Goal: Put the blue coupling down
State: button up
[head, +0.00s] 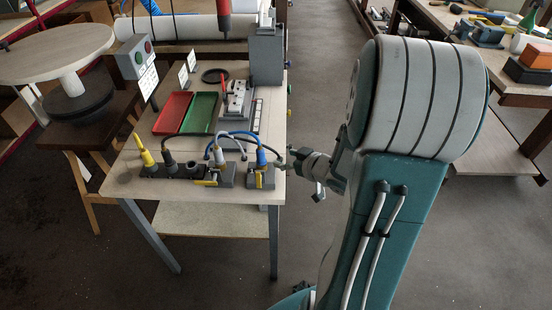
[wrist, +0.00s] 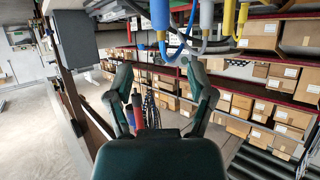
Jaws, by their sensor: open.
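The blue coupling (head: 262,158) stands upright in the rightmost grey socket block (head: 262,178), at the bench's near right corner, with a cable from its top. It also shows at the top of the wrist view (wrist: 160,14), where the scene looks upside down. My gripper (head: 303,163) is just right of it in the head view, partly hidden by my arm. In the wrist view my gripper (wrist: 160,76) has its two fingers spread wide with nothing held. The coupling lies beyond the fingers, apart from them. How deeply the coupling sits in the block is hard to tell.
A pale coupling (head: 219,156), a black coupling (head: 168,158) and a yellow coupling (head: 144,153) stand in a row to the left, with looping cables. Yellow levers (head: 207,182) stick out in front. Red (head: 173,112) and green (head: 200,113) trays lie behind.

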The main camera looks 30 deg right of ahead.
notch_tip(320, 180, up, 10)
jog(key=a+m+g+h, duration=0.2)
jog(key=a+g+h, duration=0.1)
jog(key=h, duration=0.3)
jog(key=s+a+r+g+y, duration=0.1)
jog(key=s+a+r+g, duration=0.1)
jog(key=s+a, duration=0.5)
jog(key=s+a+r+g+y, duration=0.2)
jog(key=s+a, duration=0.5)
jog(key=s, duration=0.1)
jog(key=shift+s+r+y, duration=0.2)
jog(key=shift+r+y, duration=0.1)
jog(key=shift+r, duration=0.1)
